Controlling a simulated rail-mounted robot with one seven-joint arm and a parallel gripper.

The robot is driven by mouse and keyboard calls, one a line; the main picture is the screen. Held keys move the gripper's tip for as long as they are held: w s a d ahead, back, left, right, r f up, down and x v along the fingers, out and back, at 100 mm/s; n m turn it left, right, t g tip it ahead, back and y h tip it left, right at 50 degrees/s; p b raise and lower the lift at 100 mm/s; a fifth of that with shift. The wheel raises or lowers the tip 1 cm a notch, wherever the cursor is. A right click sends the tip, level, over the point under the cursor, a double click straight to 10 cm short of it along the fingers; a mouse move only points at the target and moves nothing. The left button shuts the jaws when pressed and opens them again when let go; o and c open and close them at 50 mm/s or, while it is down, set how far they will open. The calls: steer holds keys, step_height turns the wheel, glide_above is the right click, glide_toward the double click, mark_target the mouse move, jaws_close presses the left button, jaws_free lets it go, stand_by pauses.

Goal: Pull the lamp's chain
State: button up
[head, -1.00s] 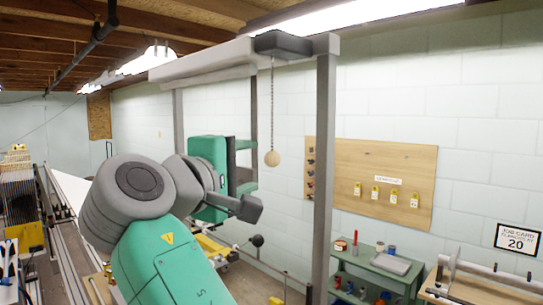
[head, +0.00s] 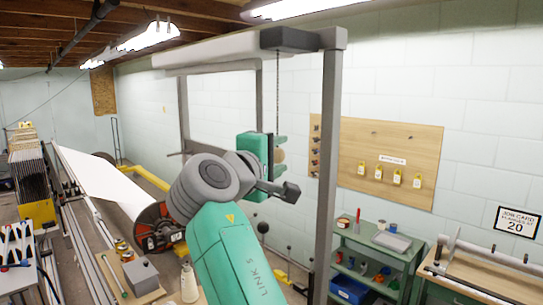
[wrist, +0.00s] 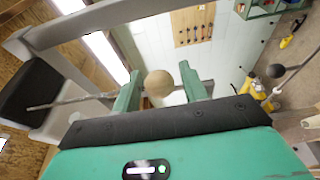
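The lamp is a long pale housing (head: 205,53) on grey posts, with a dark box (head: 289,39) at its near end. A thin chain (head: 277,90) hangs from that box and ends in a tan wooden ball (head: 281,154). My gripper (head: 280,153) is at the ball's height, with one green finger above and one below the ball in the picture. In the wrist view the ball (wrist: 158,83) lies between the two fingers of my gripper (wrist: 160,88), with a small gap on each side. The fingers are open. The ball's exact depth between them is hard to tell.
A grey post (head: 328,170) stands just right of my gripper. A wooden tool board (head: 385,150) is on the wall behind. A green shelf cart (head: 375,245) and a bench (head: 480,275) are at right. Loom equipment (head: 100,185) fills the left.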

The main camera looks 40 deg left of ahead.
steer(key=c, duration=0.5)
steer(key=shift+c, duration=0.2)
steer(key=shift+f, duration=0.15)
steer(key=shift+f+b, duration=0.6)
steer(key=shift+f, duration=0.45)
steer(key=o, duration=1.1)
steer(key=shift+r, duration=0.1)
steer(key=b+v, duration=0.3)
steer(key=v, duration=0.6)
